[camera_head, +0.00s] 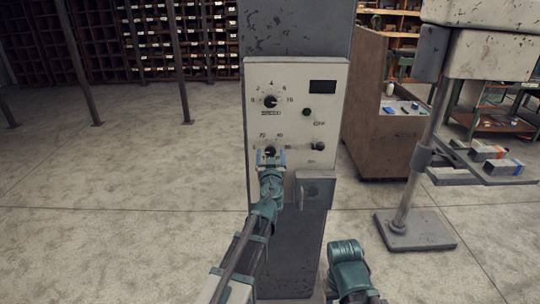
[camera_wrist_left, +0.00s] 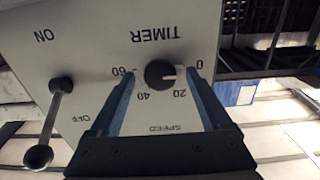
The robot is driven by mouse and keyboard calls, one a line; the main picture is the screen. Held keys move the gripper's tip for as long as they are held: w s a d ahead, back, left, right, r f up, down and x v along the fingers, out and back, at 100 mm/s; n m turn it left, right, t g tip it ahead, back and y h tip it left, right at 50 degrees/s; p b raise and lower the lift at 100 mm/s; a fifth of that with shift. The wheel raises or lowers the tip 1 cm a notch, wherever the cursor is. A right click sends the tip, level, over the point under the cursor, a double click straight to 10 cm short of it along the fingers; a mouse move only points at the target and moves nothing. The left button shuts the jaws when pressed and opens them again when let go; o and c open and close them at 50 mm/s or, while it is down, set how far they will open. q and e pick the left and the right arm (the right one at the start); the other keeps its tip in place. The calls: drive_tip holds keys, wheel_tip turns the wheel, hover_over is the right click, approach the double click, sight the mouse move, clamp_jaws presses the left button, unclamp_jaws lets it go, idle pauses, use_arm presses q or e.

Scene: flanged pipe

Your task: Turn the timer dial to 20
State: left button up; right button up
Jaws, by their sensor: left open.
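The timer dial (camera_wrist_left: 160,74) is a round black knob on a pale panel, upside down in the left wrist view. Its white pointer mark points to the right, towards the 0. The printed 20 lies below and right of the knob. In the head view the dial (camera_head: 270,151) is the lower left knob, partly hidden by my gripper. My left gripper (camera_head: 270,158) is in front of it. In the left wrist view its two fingers (camera_wrist_left: 160,77) are open, one on each side of the knob with gaps visible. My right gripper is not in view.
The speed dial (camera_head: 270,101) is above the timer on the panel. A toggle lever (camera_wrist_left: 59,105) sits beside the timer, near ON and OFF. A grey box (camera_head: 316,190) juts out below the panel. A drill-press-like stand (camera_head: 418,232) is to the right.

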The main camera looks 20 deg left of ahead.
use_arm(q)
clamp_jaws()
drive_tip(key=shift+m, duration=0.3)
drive_tip(key=m, duration=0.5)
drive_tip(key=shift+m, duration=0.3)
drive_tip(key=m, duration=0.5)
drive_tip(key=shift+m, duration=0.4)
idle(0.4)
unclamp_jaws()
drive_tip(key=shift+s, duration=0.1)
